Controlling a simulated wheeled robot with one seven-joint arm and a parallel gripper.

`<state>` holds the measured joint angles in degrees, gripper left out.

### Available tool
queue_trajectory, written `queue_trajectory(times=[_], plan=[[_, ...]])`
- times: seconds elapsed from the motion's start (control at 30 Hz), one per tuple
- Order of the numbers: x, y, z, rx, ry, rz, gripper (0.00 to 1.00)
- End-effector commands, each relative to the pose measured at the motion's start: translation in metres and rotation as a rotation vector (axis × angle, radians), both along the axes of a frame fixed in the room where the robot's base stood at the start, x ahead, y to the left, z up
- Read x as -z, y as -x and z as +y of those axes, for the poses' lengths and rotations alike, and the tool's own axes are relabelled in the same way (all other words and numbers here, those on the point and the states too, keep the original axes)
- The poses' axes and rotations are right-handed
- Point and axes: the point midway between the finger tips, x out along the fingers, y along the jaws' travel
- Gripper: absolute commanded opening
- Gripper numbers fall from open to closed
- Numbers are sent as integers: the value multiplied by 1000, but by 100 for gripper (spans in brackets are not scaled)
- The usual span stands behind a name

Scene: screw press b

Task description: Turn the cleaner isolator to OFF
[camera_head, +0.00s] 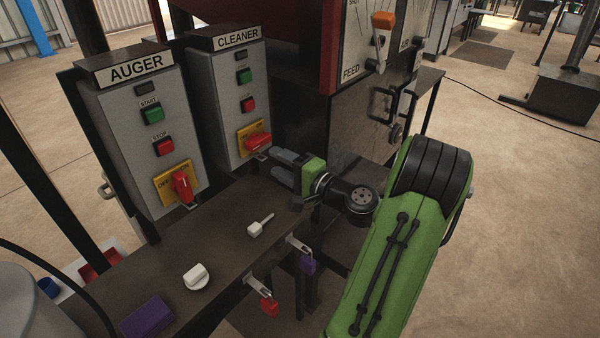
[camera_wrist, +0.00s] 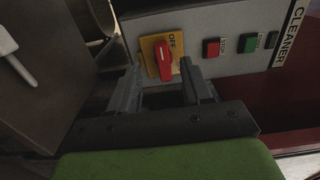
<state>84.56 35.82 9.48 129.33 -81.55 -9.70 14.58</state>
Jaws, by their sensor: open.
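The grey CLEANER box (camera_head: 222,90) stands behind the bench, right of the AUGER box. Its isolator is a red handle (camera_head: 258,142) on a yellow plate (camera_head: 243,136) marked OFF, below the green and red buttons. The handle lies nearly level across the plate; in the wrist view, where the box is turned sideways, the handle (camera_wrist: 163,61) is upright beside the word OFF. My gripper (camera_head: 268,162) is open just in front of it. In the wrist view my gripper (camera_wrist: 161,70) has one finger on each side of the handle, with gaps and no visible contact.
The AUGER box (camera_head: 125,100) with its own red handle (camera_head: 183,185) stands to the left.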

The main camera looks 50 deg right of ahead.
Motion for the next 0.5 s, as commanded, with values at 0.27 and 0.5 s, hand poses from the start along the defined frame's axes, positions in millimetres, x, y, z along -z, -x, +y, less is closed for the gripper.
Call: queue_trajectory(times=[0.27, 0.5], plan=[[-1, 62, -3, 4, 0, 1, 49], [0, 73, -2, -2, 1, 1, 49]])
